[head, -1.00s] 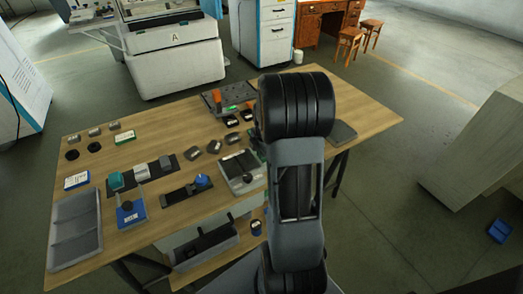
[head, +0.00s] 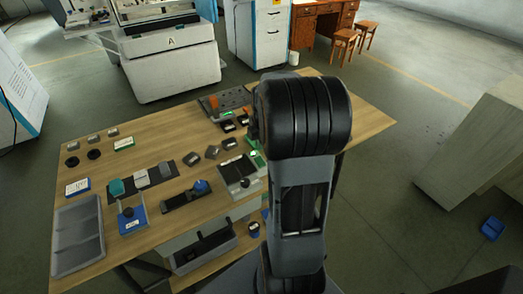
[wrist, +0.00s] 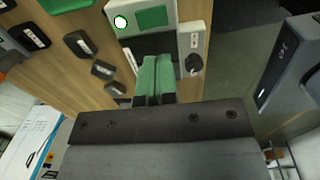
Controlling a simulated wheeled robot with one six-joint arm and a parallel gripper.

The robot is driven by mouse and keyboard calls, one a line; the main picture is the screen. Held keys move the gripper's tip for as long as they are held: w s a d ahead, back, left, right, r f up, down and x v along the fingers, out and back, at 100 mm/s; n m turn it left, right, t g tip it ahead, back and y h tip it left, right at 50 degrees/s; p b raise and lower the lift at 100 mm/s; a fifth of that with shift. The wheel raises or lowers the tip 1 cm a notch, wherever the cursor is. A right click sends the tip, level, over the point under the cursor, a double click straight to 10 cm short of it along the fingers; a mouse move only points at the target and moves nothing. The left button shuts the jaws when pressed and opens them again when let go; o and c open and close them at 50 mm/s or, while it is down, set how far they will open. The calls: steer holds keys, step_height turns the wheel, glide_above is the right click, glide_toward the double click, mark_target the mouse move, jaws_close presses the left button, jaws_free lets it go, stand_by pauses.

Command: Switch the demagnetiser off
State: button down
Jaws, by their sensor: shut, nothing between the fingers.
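My gripper (wrist: 155,77) shows in the wrist view with its green fingertips together and nothing between them. The fingertips overlap the near side of a pale device (wrist: 165,44), probably the demagnetiser. It has a green panel, a dark area and a bright white-green round lamp (wrist: 121,21). A pale strip (wrist: 193,40) with a black knob or switch (wrist: 195,62) lies beside it. I cannot tell whether the fingertips touch the device or read the switch position. In the head view, my arm hides the gripper and part of this area. A grey dark-topped box (head: 235,172) is visible beside the arm.
The wooden table (head: 150,137) carries several small labelled blocks (wrist: 77,43) left of the device. A grey tray (head: 78,236), a blue-based unit (head: 131,219) and a blue-knobbed unit (head: 186,194) stand at the front left. The table's right side looks mostly clear.

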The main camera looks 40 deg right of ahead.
mark_target(260, 158)
steer(key=shift+s+r, duration=0.15)
steer(key=shift+r, duration=1.05)
steer(key=shift+s+r, duration=0.15)
steer(key=shift+r, duration=1)
steer(key=shift+w+d+r+t+p, duration=0.15)
steer(key=shift+w+d+t+p, duration=0.35)
steer(key=shift+p, duration=0.75)
steer(key=shift+w, duration=0.1)
steer(key=f, duration=0.4)
steer(key=w+f, duration=0.1)
steer(key=f, duration=0.4)
steer(key=w+f, duration=0.1)
steer(key=f, duration=0.4)
steer(key=shift+d+p, duration=0.1)
steer(key=shift+p, duration=0.2)
